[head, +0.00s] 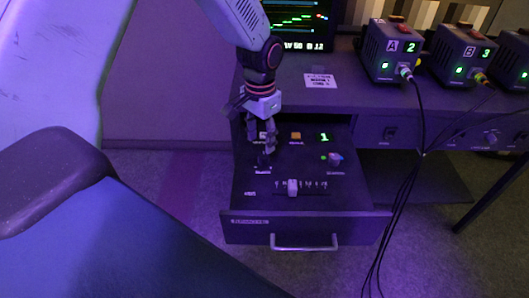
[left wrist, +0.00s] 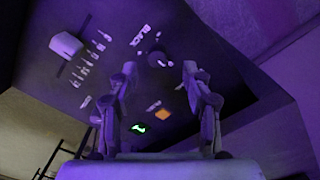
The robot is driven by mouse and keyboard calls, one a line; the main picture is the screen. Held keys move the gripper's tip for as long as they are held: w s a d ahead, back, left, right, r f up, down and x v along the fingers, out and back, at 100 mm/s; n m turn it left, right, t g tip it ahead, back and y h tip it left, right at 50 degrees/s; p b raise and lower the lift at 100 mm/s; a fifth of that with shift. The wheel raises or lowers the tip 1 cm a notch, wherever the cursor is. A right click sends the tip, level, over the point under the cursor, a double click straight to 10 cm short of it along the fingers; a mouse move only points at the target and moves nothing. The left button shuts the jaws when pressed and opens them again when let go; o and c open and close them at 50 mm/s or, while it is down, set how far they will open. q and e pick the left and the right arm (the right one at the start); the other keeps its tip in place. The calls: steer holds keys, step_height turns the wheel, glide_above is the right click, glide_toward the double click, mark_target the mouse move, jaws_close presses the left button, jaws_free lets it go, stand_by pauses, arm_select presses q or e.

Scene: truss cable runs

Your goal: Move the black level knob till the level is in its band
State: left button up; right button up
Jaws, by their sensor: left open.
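The black level knob (head: 263,161) sits at the left of the control panel in an open drawer (head: 275,230). In the left wrist view a dark round knob (left wrist: 157,60), seemingly the same one, shows between the fingertips. My left gripper (head: 266,149) points down just above it, fingers apart and empty. I cannot tell whether a finger touches the knob. My right gripper is not in view.
The panel also has a white slider (head: 292,187), an orange button (head: 296,136), a green "1" display (head: 323,137) and a grey knob (head: 335,158). Boxes A (head: 390,52) and B (head: 462,55) stand on the desk. Black cables (head: 408,180) hang at the drawer's right.

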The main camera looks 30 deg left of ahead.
mark_target(263, 155)
arm_select(q)
steer(key=f, duration=0.3)
steer(key=f+b, duration=0.1)
steer(key=shift+w+d+f, duration=0.15)
steer(key=shift+w+d, duration=0.1)
steer(key=shift+d, duration=0.15)
steer(key=shift+f, duration=0.35)
steer(key=shift+s+a+f, duration=0.1)
steer(key=shift+a+f, duration=0.15)
steer(key=shift+f, duration=0.05)
steer(key=shift+d, duration=0.2)
steer(key=shift+c, duration=0.2)
steer(key=shift+a, duration=0.15)
steer(key=c, duration=0.4)
jaws_close()
